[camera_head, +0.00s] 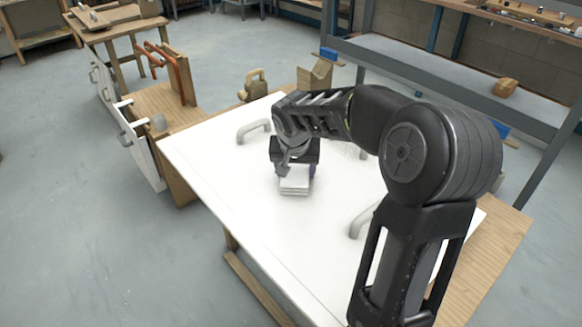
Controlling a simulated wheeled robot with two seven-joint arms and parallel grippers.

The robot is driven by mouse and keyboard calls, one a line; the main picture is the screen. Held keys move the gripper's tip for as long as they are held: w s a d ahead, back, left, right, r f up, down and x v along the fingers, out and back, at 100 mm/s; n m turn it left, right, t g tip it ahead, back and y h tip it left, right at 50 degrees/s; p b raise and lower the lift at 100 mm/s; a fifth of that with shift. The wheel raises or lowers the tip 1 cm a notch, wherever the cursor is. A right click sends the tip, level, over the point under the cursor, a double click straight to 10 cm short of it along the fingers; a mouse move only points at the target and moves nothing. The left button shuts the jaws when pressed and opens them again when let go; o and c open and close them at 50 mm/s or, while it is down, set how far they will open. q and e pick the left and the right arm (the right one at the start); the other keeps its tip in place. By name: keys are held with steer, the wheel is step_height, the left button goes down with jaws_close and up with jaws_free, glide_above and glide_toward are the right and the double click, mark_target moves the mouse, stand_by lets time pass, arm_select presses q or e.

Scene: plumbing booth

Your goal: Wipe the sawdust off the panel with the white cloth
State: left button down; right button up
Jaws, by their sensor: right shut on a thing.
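The white panel (225,205) lies flat across a wooden workbench. Grey-white handles (253,131) and (362,220) stand on it. My right gripper (294,175) is over the middle of the panel, pointing down. It is shut on the folded white cloth (294,188), which is at the panel surface; I cannot tell how firmly they touch. Pale sawdust specks (345,150) show faintly on the panel, just behind my right arm. My arm hides part of the panel's right side. My left gripper is not in view.
A wooden bench with an orange clamp (180,72) and white panels stands at the left. Wooden blocks (315,75) sit behind the panel. A grey metal shelf (430,70) runs along the back right. The floor at the left is open.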

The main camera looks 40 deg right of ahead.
mark_target(319, 194)
steer(key=shift+s+f, duration=0.1)
steer(key=shift+s, duration=0.85)
steer(key=shift+s+r+b, duration=0.2)
steer(key=shift+s+b, duration=0.3)
steer(key=shift+s, duration=1.15)
steer(key=shift+s+f+b, duration=0.1)
steer(key=shift+s+b, duration=0.2)
steer(key=shift+s, duration=1.45)
